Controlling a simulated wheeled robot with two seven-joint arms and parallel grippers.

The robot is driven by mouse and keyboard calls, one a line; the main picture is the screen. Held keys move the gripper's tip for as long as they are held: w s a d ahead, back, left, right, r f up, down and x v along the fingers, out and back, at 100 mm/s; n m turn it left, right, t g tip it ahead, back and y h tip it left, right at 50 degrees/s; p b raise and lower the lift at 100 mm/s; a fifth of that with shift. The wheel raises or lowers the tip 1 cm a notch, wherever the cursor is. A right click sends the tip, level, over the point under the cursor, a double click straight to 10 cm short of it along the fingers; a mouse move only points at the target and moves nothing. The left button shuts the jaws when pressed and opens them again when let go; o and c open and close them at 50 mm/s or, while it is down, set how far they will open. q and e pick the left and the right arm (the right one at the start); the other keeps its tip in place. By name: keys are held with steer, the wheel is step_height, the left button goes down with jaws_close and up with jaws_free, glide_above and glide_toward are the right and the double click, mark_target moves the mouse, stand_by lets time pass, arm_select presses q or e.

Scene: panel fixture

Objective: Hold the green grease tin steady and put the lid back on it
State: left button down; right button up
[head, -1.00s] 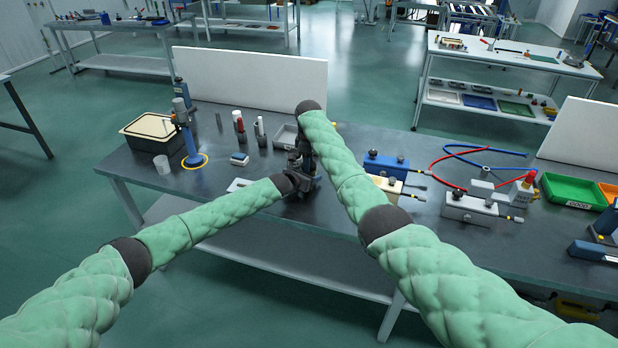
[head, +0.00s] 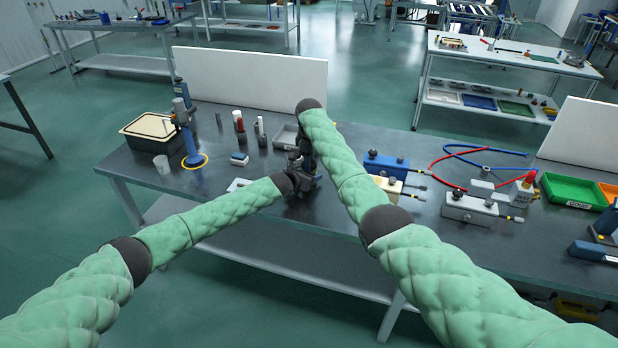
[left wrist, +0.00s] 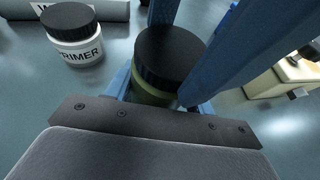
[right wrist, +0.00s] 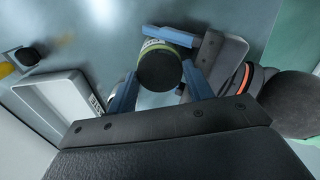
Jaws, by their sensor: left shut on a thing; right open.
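The green grease tin (left wrist: 150,94) stands upright between the blue fingers of my left gripper (left wrist: 158,98), which is shut on it. The dark, ribbed lid (left wrist: 170,55) sits on top of the tin; I cannot tell how tightly it is seated. In the right wrist view the lid (right wrist: 160,70) is seen from above, with a strip of green tin (right wrist: 168,46) beyond it. My right gripper (right wrist: 160,92) is open, with one blue finger on each side of the lid. In the head view the arms mostly hide the tin and lid.
A white primer jar (left wrist: 76,45) stands near the tin. A grey bin (right wrist: 62,108) is close to my right gripper. Blue (head: 386,165) and grey (head: 469,207) fixtures with hoses lie to the right on the dark bench (head: 350,262). A white panel (head: 250,82) stands behind.

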step_height(320, 180, up, 4)
steer(key=shift+a, duration=0.15)
steer(key=shift+r, duration=0.1)
steer(key=shift+c, duration=1.3)
steer(key=shift+w+r, duration=0.2)
steer(key=shift+r, duration=0.1)
steer(key=w+d+r+n+t+h, duration=0.1)
steer(key=w+d+r+h, duration=0.1)
steer(key=d+r, duration=0.2)
steer(key=s+a+n, duration=0.1)
steer(key=s+a+f+y, duration=0.1)
steer(key=a, duration=0.1)
steer(key=shift+f+n+g, duration=0.2)
steer(key=shift+n+g, duration=0.2)
steer(key=shift+s+a+y, duration=0.25)
steer(key=shift+a+y, duration=0.2)
steer(key=shift+y, duration=0.05)
steer(key=shift+f, duration=0.1)
